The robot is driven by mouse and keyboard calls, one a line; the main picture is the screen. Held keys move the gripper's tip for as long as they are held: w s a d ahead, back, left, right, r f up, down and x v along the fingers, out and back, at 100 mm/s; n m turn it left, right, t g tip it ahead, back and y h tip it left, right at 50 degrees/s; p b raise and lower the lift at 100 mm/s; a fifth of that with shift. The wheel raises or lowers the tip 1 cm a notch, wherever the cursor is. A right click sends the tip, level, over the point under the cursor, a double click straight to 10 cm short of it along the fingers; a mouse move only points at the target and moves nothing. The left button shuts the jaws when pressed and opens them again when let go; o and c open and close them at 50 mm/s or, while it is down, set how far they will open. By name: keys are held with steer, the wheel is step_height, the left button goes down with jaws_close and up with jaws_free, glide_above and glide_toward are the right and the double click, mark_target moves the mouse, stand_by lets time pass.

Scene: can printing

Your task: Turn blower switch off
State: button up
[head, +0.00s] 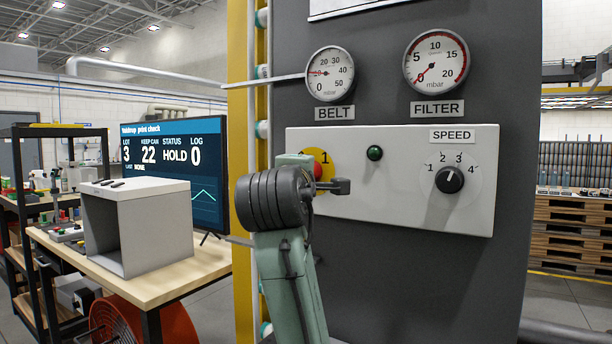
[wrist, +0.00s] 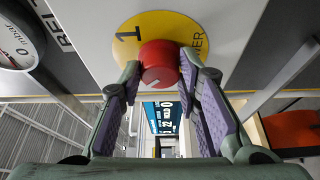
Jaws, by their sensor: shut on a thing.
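The blower switch is a red knob (wrist: 160,60) on a round yellow plate (wrist: 128,35) on the pale control panel. The plate shows a "1", and a label ending in "WER" is partly hidden. In the wrist view my gripper (wrist: 160,76) has a finger on each side of the knob, shut on it. In the head view my gripper (head: 319,174) is at the panel's left end. It hides most of the switch, leaving part of the yellow plate (head: 321,157) and a bit of red in sight. I cannot tell which setting the knob points to.
The panel (head: 400,205) also holds a green button (head: 375,153) and a black SPEED knob (head: 449,180). Belt (head: 330,74) and filter (head: 436,60) gauges are above. A screen (head: 190,150) and a grey box (head: 150,225) stand on a wooden bench at the left.

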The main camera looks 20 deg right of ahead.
steer(key=shift+n, duration=0.3)
stand_by(0.4)
steer(key=o, duration=1.1)
steer(key=shift+o, duration=0.2)
steer(key=v, duration=1.2)
steer(key=shift+r, duration=0.15)
